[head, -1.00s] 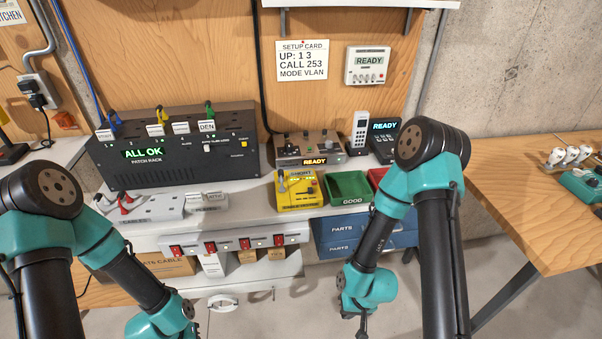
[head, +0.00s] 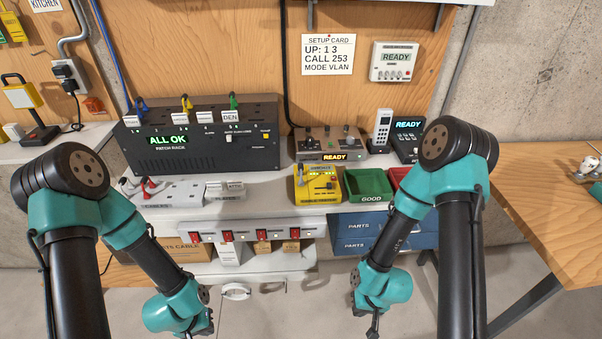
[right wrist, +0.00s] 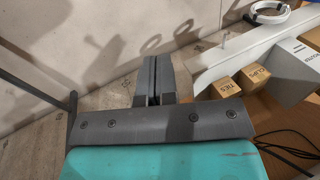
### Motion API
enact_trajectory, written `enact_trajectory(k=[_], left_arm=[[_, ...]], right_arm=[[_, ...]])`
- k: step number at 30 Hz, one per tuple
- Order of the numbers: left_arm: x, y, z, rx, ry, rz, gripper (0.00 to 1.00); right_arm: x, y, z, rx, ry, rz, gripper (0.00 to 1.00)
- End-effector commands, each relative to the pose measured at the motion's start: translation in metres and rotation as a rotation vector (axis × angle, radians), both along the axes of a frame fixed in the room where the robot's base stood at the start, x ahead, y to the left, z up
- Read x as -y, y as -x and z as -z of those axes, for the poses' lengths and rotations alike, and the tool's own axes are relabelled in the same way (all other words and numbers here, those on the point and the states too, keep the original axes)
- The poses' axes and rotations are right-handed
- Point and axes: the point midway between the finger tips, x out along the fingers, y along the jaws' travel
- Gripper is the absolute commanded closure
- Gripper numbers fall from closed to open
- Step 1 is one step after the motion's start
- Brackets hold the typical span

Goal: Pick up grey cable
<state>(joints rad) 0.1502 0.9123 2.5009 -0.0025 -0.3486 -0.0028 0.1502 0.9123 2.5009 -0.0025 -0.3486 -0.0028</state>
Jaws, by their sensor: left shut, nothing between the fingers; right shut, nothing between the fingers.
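The cable holder (head: 170,200) stands on the shelf at the left in the head view. A pale, possibly grey cable end (head: 126,186) shows at its left, beside a red one (head: 150,186). The black patch rack (head: 200,140) behind it reads ALL OK and carries blue, yellow and green plugs (head: 233,101). My left gripper (head: 203,331) is low at the bottom edge, below the shelf and mostly hidden. My right gripper (head: 373,326) hangs below the blue parts drawers, shut and empty; it also shows shut in the right wrist view (right wrist: 153,80). Both are away from the cables.
A yellow tester (head: 318,186), a green bin (head: 368,186) and a red bin stand on the shelf's right. A power strip (head: 258,234) with red switches runs along its front. Blue drawers (head: 365,237) sit below. A wooden table (head: 540,190) stands at the right.

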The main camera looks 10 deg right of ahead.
Motion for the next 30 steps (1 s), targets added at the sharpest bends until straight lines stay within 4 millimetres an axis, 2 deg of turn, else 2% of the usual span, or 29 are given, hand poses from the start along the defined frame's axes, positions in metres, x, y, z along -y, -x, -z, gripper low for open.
enact_trajectory(k=[5, 30], left_arm=[[0.0, 0.0, 0.0, 0.0, 0.0, 0.0, 1.0], [0.0, 0.0, 0.0, 0.0, 0.0, 0.0, 1.0]], right_arm=[[0.0, 0.0, 0.0, 0.0, 0.0, 0.0, 1.0], [0.0, 0.0, 0.0, 0.0, 0.0, 0.0, 0.2]])
